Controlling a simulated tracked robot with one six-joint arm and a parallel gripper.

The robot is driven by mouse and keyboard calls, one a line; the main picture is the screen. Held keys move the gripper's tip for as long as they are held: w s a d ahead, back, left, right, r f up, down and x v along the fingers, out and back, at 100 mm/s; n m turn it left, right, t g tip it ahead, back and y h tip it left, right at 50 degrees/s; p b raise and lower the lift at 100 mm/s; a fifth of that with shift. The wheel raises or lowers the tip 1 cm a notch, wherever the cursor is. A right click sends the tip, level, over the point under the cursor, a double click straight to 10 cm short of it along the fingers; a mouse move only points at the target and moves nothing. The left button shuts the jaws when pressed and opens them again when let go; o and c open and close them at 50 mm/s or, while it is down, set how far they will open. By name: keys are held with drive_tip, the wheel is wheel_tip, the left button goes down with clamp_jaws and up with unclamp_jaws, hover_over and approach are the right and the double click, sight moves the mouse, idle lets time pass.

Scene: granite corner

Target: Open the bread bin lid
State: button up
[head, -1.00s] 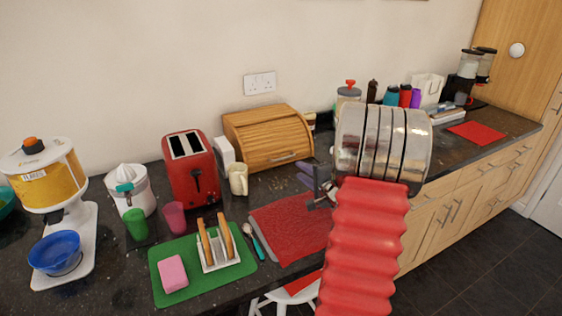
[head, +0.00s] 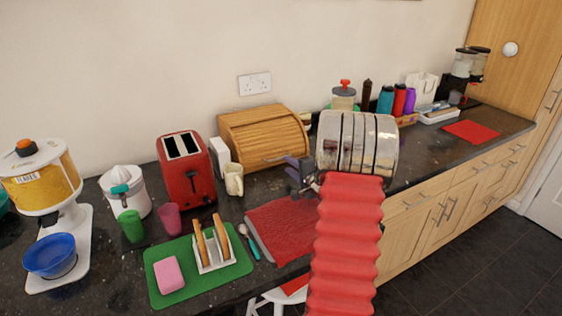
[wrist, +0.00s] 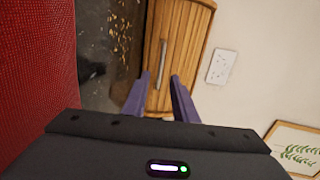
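The wooden bread bin (head: 265,137) stands against the wall on the dark counter, its slatted roll lid closed. A metal handle (head: 278,159) runs along the lid's lower front edge. In the wrist view the bread bin (wrist: 185,48) lies ahead, with the handle (wrist: 162,57) upright in the picture. My gripper (wrist: 161,80) is open, its two purple fingers apart with the lid seen between them. In the head view my gripper (head: 295,172) is just right of and in front of the bin, partly hidden by my arm. No contact with the handle can be made out.
A cream mug (head: 234,180) and a red toaster (head: 186,168) stand left of the bin. A red mat (head: 280,230) lies in front. A green board (head: 195,285) holds a toast rack and a pink sponge. A wall socket (head: 254,84) is above.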

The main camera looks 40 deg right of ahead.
drive_tip(key=x, duration=0.7)
drive_tip(key=shift+w, duration=0.15)
drive_tip(key=shift+c, duration=0.4)
clamp_jaws()
drive_tip(key=shift+f, duration=0.15)
idle(0.6)
